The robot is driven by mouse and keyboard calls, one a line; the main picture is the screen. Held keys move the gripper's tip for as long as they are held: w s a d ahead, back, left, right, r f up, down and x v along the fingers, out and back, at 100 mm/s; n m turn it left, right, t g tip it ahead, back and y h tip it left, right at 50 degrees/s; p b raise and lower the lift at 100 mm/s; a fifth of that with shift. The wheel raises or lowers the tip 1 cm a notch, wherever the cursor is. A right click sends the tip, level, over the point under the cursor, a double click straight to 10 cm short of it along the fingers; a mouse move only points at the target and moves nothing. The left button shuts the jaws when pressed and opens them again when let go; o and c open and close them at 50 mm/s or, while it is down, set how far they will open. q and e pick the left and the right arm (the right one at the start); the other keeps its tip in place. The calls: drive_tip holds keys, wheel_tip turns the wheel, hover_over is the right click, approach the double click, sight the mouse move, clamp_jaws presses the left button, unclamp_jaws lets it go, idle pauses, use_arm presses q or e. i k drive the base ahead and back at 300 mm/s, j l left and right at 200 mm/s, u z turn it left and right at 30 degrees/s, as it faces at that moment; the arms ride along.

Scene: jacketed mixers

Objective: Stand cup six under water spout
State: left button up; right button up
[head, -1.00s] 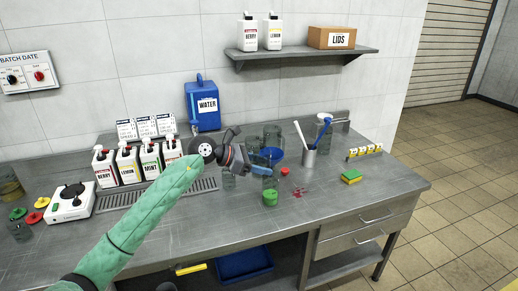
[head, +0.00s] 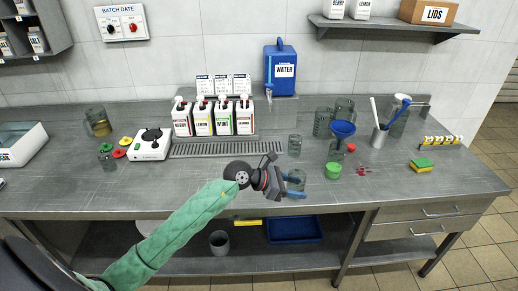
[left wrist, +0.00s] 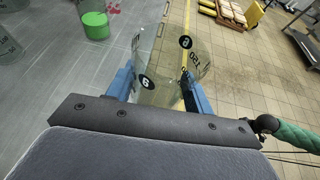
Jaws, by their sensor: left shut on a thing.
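My left gripper (head: 298,187) is shut on clear cup six (head: 297,178), near the counter's front edge. In the left wrist view cup six (left wrist: 155,70) shows a round black "6" label between the blue fingers of my left gripper (left wrist: 160,88). The blue water container (head: 281,72) stands at the back by the wall. Its water spout (head: 269,97) is at its lower left, above the back of the counter, and is small in view. The held cup is in front of the spout and well away from it. My right gripper is not in view.
Another clear cup (head: 294,145) stands behind the held cup. A cup of green stuff (head: 333,170), a blue funnel (head: 343,128) and several clear vessels are to the right. Several labelled jugs (head: 223,118) stand behind a drain grate (head: 212,150). A white device (head: 150,147) is left.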

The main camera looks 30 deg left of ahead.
sight(270, 147)
drive_tip(key=i+l+u, duration=0.2)
drive_tip(key=u, duration=0.15)
drive_tip(key=i+l+u, duration=0.45)
drive_tip(key=l+u, duration=0.25)
drive_tip(key=i+l, duration=0.2)
drive_tip(key=l, duration=0.2)
drive_tip(key=i+l, duration=0.2)
drive_tip(key=l, duration=0.2)
